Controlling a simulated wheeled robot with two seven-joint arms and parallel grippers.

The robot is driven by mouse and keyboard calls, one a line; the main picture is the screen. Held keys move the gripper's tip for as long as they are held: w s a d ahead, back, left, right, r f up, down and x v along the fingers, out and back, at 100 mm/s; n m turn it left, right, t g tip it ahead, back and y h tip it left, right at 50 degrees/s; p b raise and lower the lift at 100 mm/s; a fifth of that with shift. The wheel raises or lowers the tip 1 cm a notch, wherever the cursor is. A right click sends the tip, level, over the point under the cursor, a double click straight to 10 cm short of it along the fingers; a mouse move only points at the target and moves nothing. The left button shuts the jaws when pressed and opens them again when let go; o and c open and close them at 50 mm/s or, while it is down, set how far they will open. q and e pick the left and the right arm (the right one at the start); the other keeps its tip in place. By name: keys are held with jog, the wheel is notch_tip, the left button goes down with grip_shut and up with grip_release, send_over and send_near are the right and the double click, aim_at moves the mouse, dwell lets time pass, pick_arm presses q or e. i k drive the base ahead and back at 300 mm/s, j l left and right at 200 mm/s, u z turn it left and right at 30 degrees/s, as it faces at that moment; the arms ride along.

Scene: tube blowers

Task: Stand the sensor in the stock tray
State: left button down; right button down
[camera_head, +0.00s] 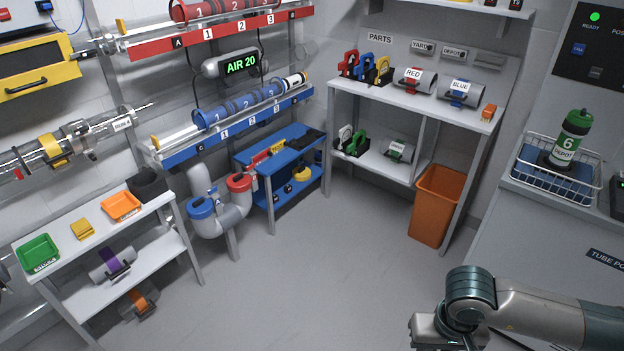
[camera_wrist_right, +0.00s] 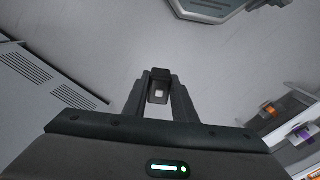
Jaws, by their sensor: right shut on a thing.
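In the right wrist view my right gripper (camera_wrist_right: 158,100) is shut on a small dark block with a pale square on its face, which I take as the sensor (camera_wrist_right: 158,92). The block sits between the fingertips, above the floor. In the head view my right gripper (camera_head: 440,330) is at the bottom right edge, with its fingertips and the sensor hidden. A green tray (camera_head: 38,252) with a small label, too small to read surely, lies at the left end of the white shelf unit; it may be the stock tray. My left gripper is not in view.
A wire basket (camera_head: 557,168) holds a green-capped bottle (camera_head: 570,138) at right. An orange bin (camera_head: 436,205) stands at back. The middle floor is clear.

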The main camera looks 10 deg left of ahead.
aim_at(41, 256)
jog(key=j+u, duration=0.1)
jog(key=j, duration=0.4)
jog(key=i+j, duration=0.15)
jog(key=j, duration=0.3)
jog(key=j+u, duration=0.15)
jog(key=j, duration=0.35)
jog(key=i+j, duration=0.15)
jog(key=j, duration=0.35)
jog(key=i+j+u, duration=0.15)
jog(key=j, duration=0.3)
jog(key=i+j, duration=0.1)
jog(key=j, duration=0.35)
jog(key=i+j+u, duration=0.15)
jog(key=j, duration=0.35)
jog(key=i+j, duration=0.1)
jog(key=j, duration=0.35)
jog(key=i+j, duration=0.1)
jog(key=j, duration=0.2)
jog(key=i+j, duration=0.1)
jog(key=j, duration=0.2)
jog(key=i+j+u, duration=0.1)
jog(key=j, duration=0.2)
